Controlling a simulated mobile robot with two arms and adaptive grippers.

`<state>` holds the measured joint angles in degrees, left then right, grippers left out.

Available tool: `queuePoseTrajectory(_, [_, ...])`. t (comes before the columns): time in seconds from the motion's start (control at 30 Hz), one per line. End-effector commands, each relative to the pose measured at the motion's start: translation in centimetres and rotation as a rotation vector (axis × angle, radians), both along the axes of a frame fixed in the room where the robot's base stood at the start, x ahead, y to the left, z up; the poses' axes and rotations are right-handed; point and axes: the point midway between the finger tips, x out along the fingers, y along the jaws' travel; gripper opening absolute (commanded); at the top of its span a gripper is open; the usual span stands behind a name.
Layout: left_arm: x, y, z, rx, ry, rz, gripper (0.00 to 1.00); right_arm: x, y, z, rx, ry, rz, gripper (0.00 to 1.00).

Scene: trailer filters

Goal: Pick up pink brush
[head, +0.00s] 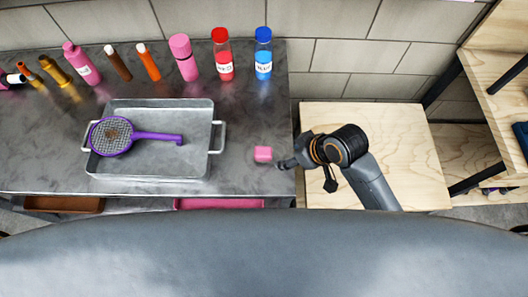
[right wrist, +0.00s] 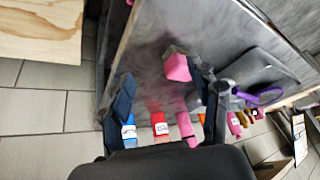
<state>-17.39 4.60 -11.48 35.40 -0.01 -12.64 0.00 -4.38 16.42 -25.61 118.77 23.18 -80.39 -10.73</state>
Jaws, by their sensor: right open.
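A small pink block-shaped thing, which I take for the pink brush (head: 262,153), sits on the grey counter near its right edge; bristles cannot be made out. In the right wrist view the pink brush (right wrist: 177,67) shows ahead of the fingers, between their lines and apart from them. My right gripper (head: 284,163) is just right of the brush in the head view, reaching in from the right over the counter edge. Its two fingers (right wrist: 162,84) are spread and nothing is between them. My left gripper is not in view.
A metal tray (head: 104,168) with a purple strainer (head: 156,136) in it stands left of the brush. Several bottles line the back, including a red one (head: 223,60) and a blue one (head: 263,60). A wooden surface (head: 420,185) lies right of the counter (head: 250,110).

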Motion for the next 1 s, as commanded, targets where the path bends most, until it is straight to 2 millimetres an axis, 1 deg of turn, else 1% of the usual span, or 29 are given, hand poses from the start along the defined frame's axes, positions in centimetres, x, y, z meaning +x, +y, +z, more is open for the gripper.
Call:
queuePoseTrajectory(0.03, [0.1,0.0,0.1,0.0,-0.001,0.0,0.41,1.0,0.9,1.2,-0.001,-0.023,0.075,0.62])
queuePoseTrajectory(0.1, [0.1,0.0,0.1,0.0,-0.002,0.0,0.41,1.7,2.2,2.5,-0.003,-0.041,0.187,0.62])
queuePoseTrajectory(0.2, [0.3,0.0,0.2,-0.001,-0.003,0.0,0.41,2.5,3.4,4.5,-0.023,-0.062,0.368,0.62])
queuePoseTrajectory(0.3, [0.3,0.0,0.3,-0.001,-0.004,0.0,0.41,2.9,3.7,6.1,-0.06,-0.063,0.533,0.62])
queuePoseTrajectory(0.4, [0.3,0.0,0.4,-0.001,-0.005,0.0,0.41,3.1,3.2,7.1,-0.095,-0.05,0.647,0.62])
queuePoseTrajectory(0.53, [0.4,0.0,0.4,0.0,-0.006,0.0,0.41,3.2,2.7,7.8,-0.12,-0.036,0.724,0.62])
queuePoseTrajectory(0.67, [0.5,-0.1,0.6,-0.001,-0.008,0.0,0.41,3.0,2.8,7.3,-0.123,-0.025,0.747,0.62])
queuePoseTrajectory(0.77, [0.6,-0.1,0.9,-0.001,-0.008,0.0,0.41,3.0,3.5,5.8,-0.121,-0.024,0.747,0.62])
queuePoseTrajectory(0.9, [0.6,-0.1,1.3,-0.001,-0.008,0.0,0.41,3.1,4.6,3.2,-0.12,-0.025,0.746,0.62])
queuePoseTrajectory(1.0, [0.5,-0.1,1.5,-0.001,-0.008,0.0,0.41,3.2,5.2,1.6,-0.121,-0.025,0.745,0.62])
